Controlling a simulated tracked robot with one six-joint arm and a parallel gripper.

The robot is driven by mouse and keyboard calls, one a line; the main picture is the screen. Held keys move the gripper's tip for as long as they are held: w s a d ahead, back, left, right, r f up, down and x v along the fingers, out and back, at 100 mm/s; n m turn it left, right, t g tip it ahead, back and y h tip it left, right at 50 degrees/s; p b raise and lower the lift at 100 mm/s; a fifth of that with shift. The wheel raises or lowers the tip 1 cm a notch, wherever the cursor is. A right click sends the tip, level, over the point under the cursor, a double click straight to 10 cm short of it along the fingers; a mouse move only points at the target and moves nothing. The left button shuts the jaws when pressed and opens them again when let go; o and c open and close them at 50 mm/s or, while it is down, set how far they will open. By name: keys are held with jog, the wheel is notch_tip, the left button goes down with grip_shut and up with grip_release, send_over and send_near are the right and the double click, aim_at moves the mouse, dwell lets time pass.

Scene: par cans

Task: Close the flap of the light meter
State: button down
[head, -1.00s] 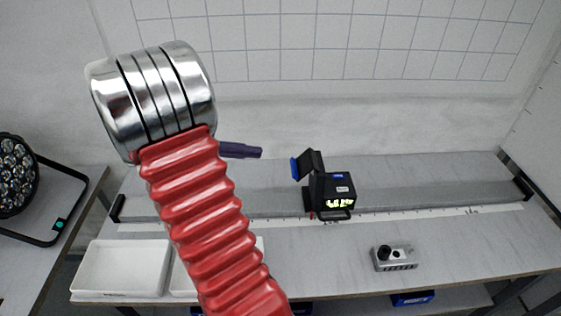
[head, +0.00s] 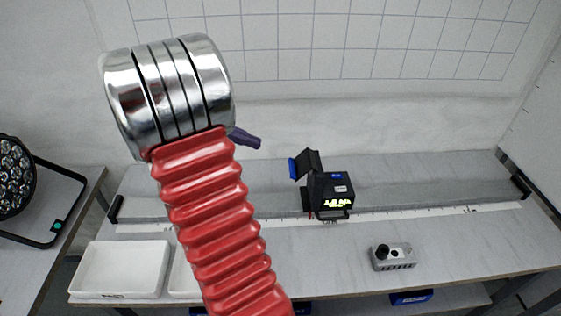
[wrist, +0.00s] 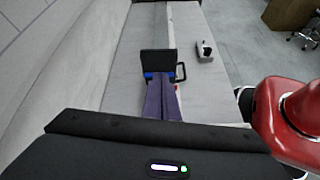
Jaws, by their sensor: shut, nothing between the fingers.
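The light meter (head: 332,190) is a black box with a lit yellow display, standing on the bench rail right of the middle in the head view. Its black flap (head: 313,160) stands raised and open at the upper left, with a blue part beside it. In the wrist view the dark flap (wrist: 158,62) is just beyond the fingertips, with blue bits at its lower edge. My gripper (head: 259,142) has purple fingers, mostly hidden behind my arm in the head view. It is left of the flap and apart from it. In the wrist view my gripper (wrist: 160,82) is shut and empty.
A grey block with black knobs (head: 393,257) sits on the front right of the bench. White trays (head: 120,270) stand at the front left. A lamp with many lenses (head: 14,178) is at the far left. The rail right of the meter is clear.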

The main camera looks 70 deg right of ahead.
aim_at(290, 167)
jog(key=n, duration=0.6)
jog(key=w+n+t, duration=0.1)
jog(key=n, duration=0.6)
jog(key=w+n+y, duration=0.1)
jog(key=n, duration=0.6)
jog(key=shift+w+a+r+t, duration=0.15)
jog(key=shift+w+r+t, duration=0.1)
jog(key=shift+r+t, duration=0.05)
jog(key=x, duration=1.4)
jog(key=shift+f, duration=0.2)
